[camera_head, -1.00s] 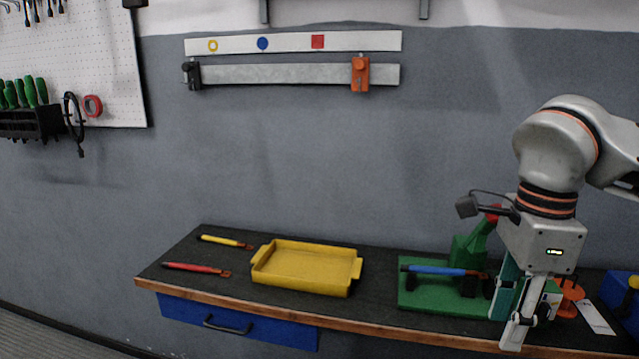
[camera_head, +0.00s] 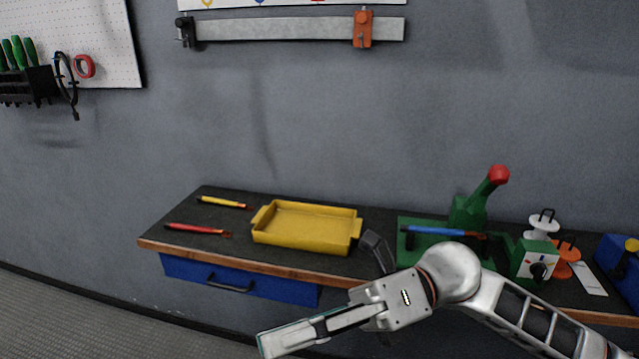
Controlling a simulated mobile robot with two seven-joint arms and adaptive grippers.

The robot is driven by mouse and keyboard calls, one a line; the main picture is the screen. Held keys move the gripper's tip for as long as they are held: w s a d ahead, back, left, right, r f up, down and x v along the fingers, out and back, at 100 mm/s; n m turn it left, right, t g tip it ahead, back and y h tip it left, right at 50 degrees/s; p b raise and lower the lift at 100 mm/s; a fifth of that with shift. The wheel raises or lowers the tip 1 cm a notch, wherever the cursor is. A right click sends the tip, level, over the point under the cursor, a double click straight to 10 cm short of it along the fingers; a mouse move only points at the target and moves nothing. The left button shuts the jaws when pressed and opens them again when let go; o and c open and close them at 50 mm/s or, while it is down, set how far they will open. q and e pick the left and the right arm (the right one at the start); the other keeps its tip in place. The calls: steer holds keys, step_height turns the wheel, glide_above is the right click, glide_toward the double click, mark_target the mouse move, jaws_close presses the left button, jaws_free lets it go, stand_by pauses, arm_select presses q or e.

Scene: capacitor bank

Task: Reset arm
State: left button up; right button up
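My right arm comes in from the lower right, with its elbow link in front of the bench. My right gripper (camera_head: 290,340) points to the lower left, below and in front of the bench's front edge. Its fingers lie close together in this side-on view, and I cannot tell whether they are open or shut. I see nothing held between them. My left gripper is not in view.
A dark bench (camera_head: 190,216) holds a yellow tray (camera_head: 300,243), a yellow tool (camera_head: 222,202), a red tool (camera_head: 195,229), and a green fixture (camera_head: 408,225) with a blue tool (camera_head: 435,231). A green lever (camera_head: 485,190) with a red knob stands behind. A blue drawer (camera_head: 235,280) is under the bench.

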steer(key=w+d+m+t+y, duration=0.1)
steer(key=w+m+t+y, duration=0.5)
steer(key=w+m+t, duration=0.6)
steer(key=w+d+f+m+t+h, duration=0.2)
steer(key=d+f+m+t+h, duration=0.4)
steer(key=m, duration=0.4)
steer(key=w+d+f+m+t+h, duration=0.2)
steer(key=d+f+m+t+h, duration=0.15)
steer(key=f+m+t, duration=0.45)
steer(key=s+d+f+m+g+h, duration=0.2)
steer(key=d+f+m+h, duration=0.25)
steer(key=f, duration=0.35)
steer(key=s+d+f+m+g+h, duration=0.1)
steer(key=d+f+m+h, duration=0.2)
steer(key=f+m, duration=0.35)
steer(key=s+d+f+m+g+h, duration=0.1)
steer(key=s+d+f+g, duration=0.1)
steer(key=s+f, duration=0.4)
steer(key=s+d+f+m+g+h, duration=0.2)
steer(key=s+f, duration=0.4)
steer(key=f, duration=0.4)
steer(key=shift+d+f+g, duration=0.35)
steer(key=shift+d+g, duration=0.15)
steer(key=shift+d, duration=0.55)
steer(key=shift+r, duration=0.1)
